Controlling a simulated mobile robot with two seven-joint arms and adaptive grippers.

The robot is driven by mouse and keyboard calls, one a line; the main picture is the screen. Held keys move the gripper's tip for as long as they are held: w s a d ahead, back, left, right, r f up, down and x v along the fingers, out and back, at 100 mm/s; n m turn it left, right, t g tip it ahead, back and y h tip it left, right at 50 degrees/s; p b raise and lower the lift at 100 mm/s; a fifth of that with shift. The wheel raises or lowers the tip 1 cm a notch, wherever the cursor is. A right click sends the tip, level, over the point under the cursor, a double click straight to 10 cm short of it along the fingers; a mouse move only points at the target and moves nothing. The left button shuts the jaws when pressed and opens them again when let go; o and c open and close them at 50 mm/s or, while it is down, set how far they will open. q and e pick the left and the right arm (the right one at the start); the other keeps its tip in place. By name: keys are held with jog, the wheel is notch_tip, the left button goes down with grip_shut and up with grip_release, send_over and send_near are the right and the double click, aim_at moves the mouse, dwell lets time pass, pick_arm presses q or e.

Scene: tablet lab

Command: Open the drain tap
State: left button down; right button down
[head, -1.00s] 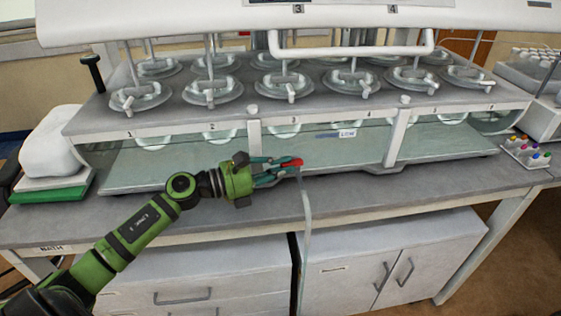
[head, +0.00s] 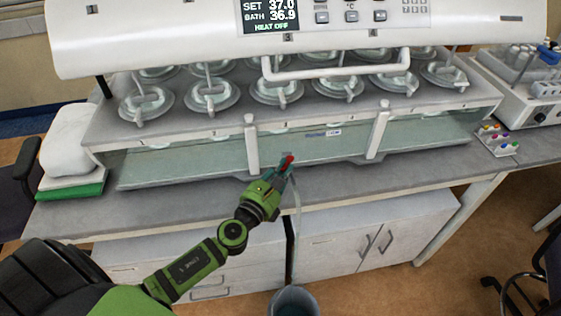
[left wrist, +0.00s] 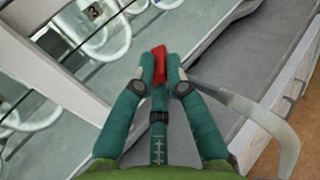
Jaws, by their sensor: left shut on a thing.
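The drain tap's red lever (head: 289,160) is at the lower front edge of the glass water bath (head: 340,145), near the middle. It also shows in the left wrist view (left wrist: 159,62). My left gripper (head: 282,168) is shut on the red lever, its teal fingers on either side of it in the left wrist view (left wrist: 160,72). The fingers hide most of the tap body. A pale drain hose (head: 298,210) hangs from the tap over the bench's front edge. I cannot tell if water flows in it. My right gripper is not in view.
A bucket (head: 292,303) stands on the floor below the hose. The display (head: 268,16) reads SET 37.0, BATH 36.9, HEAT OFF. White cabinets (head: 375,235) lie under the bench.

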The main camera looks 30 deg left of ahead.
pick_arm(q)
jog(key=shift+w+a+r+y, duration=0.1)
jog(key=shift+r+y, duration=0.2)
jog(key=c, duration=1.5)
grip_release()
jog(key=shift+f, duration=0.2)
jog(key=s, duration=1.2)
